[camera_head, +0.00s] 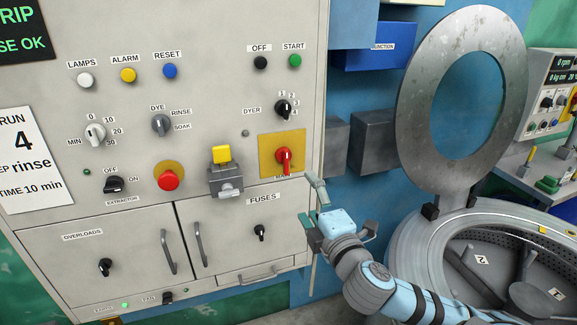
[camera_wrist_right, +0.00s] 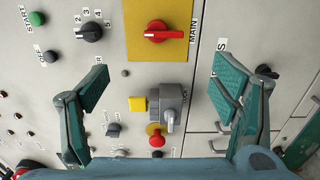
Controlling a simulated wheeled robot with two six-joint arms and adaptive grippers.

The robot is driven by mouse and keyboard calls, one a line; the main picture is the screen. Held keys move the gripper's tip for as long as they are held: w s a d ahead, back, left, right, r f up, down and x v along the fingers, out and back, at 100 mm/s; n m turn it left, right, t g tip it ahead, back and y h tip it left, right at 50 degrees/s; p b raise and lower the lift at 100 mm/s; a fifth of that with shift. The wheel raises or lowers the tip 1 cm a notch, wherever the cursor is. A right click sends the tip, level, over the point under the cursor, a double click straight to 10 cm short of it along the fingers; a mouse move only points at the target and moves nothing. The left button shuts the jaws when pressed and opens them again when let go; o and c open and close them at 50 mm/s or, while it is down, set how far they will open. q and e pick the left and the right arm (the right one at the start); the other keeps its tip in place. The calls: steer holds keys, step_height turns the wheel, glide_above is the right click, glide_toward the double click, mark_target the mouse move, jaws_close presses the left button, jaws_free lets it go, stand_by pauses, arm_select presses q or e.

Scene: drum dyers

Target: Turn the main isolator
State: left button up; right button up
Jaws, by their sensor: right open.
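The main isolator is a red rotary handle (camera_head: 284,158) on a yellow plate (camera_head: 267,142) at the right side of the grey control panel. Its handle stands about upright in the head view, and my gripper hides part of the label below it. In the right wrist view the red handle (camera_wrist_right: 165,34) and the yellow plate (camera_wrist_right: 137,56) are at the top, with "MAIN" beside them. My right gripper (camera_head: 313,205) is open and empty, below and right of the handle, apart from it. Its two spread fingers (camera_wrist_right: 160,82) show in the wrist view. My left gripper is not in view.
Left of the isolator is a grey box with a yellow tab (camera_head: 221,155); a red push button (camera_head: 168,180) is further left. The dyer selector (camera_head: 284,108) is above. The fuses door handle (camera_head: 200,243) sticks out below. An open drum lid (camera_head: 412,110) stands right.

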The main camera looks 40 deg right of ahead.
mark_target(287, 164)
steer(key=b+x, duration=0.1)
steer(key=x, duration=0.5)
steer(key=b+x, duration=0.2)
steer(key=x, duration=0.5)
steer(key=shift+w+d+f, duration=0.15)
steer(key=shift+f, duration=0.1)
steer(key=shift+w+d, duration=0.3)
steer(key=shift+w, duration=0.35)
steer(key=shift+f, duration=0.1)
steer(key=shift+c, duration=0.2)
steer(key=c, duration=1.1)
